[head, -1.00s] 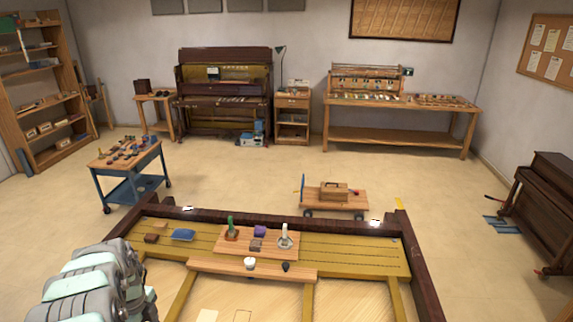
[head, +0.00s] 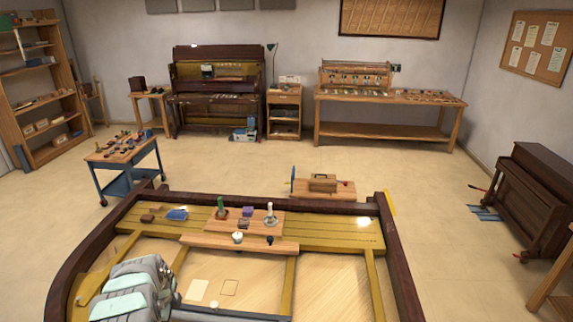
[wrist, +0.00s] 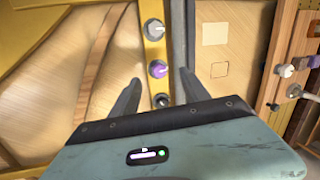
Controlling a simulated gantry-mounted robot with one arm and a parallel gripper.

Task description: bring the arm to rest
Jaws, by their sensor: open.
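My gripper (wrist: 159,77) is open in the wrist view, its two dark fingers apart with nothing held between them. It is over the opened piano's yellow rib (wrist: 150,8). A purple-topped knob (wrist: 157,69) appears between the fingertips, and a white-topped knob (wrist: 153,28) lies beyond it. In the head view my arm is at the lower left over the piano's pale wooden board (head: 335,285); the fingers are hidden there.
The piano's dark rim (head: 405,270) surrounds the work area. A wooden tray (head: 265,232) with small tools and a ledge (head: 215,242) sit at its far side. The floor between is clear.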

